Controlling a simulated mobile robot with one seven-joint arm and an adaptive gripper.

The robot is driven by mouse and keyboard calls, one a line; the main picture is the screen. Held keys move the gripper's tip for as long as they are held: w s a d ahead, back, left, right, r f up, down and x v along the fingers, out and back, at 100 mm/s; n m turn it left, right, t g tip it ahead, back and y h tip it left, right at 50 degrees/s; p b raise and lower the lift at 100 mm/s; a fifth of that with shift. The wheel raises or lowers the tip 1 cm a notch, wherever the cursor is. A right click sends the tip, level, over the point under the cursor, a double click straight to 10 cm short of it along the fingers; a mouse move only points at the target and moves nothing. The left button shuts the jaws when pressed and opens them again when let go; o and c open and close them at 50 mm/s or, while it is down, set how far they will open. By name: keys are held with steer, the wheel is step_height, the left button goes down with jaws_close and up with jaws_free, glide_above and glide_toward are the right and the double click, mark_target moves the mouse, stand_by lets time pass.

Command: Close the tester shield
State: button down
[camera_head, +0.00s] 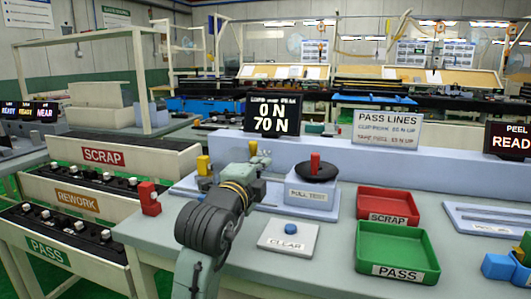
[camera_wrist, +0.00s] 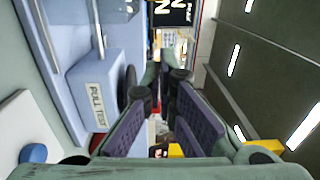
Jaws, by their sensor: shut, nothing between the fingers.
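The pull tester stands on the bench, with its block labelled PULL TEST (camera_head: 310,197) and a black disc with a red knob (camera_head: 315,168) on top. The block also shows at the left in the wrist view (camera_wrist: 95,95). My gripper (camera_head: 258,163) is just left of the block, above the tester's pale base, and hides part of it. In the wrist view my gripper's fingers (camera_wrist: 165,85) are together with nothing between them. I cannot clearly make out the shield; a thin pale rod (camera_wrist: 97,25) shows beside the block.
The display reading 0 N and 70 N (camera_head: 272,115) stands behind the tester. A CLEAR button plate (camera_head: 290,238) lies in front. A red SCRAP tray (camera_head: 390,203) and green PASS tray (camera_head: 397,250) are to the right. A red block (camera_head: 149,198) stands at the bench's left edge.

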mark_target(220, 157)
steer(key=w+p, duration=0.4)
steer(key=w, duration=0.7)
steer(key=shift+w+d+f+m, duration=0.3)
steer(key=shift+w, duration=0.05)
steer(key=shift+w+a, duration=0.1)
steer(key=shift+a, duration=0.3)
steer(key=w+a+b, duration=0.1)
steer(key=a, duration=0.3)
steer(key=w+a+b, duration=0.1)
steer(key=a, duration=0.2)
steer(key=w+a+b, duration=0.1)
steer(key=a, duration=0.3)
steer(key=shift+w+a+f, duration=0.1)
steer(key=shift+w+a, duration=0.2)
steer(key=shift+w, duration=0.05)
steer(key=shift+w+a, duration=0.1)
steer(key=shift+a, duration=0.3)
